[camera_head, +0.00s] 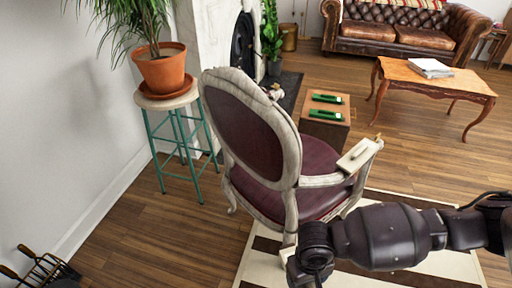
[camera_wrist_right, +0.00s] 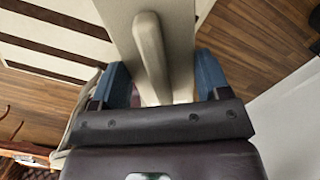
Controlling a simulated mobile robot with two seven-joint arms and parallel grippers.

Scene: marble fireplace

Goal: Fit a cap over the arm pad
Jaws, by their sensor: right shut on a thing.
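My right gripper (camera_wrist_right: 163,82) is shut on a cream cap (camera_wrist_right: 151,45), a flat plate with a raised ridge, between its blue fingers. In the head view a pale edge shows beside my dark right wrist, low behind the chair (camera_head: 255,125); the fingers are hidden there. The chair has a pale frame and dark red upholstery, with its back toward me. A similar cream cap (camera_head: 357,155) with a ridge sits on its right armrest. The left armrest is mostly hidden by the backrest. My left gripper is not in view.
A wooden box (camera_head: 324,134) with two green-topped items (camera_head: 326,98) stands beyond the chair. A green stool (camera_head: 180,140) holding a potted plant (camera_head: 160,68) is at left. Fireplace tools (camera_head: 40,268) are at lower left. A striped rug (camera_head: 440,270) lies beneath. Floor between chair and stool is clear.

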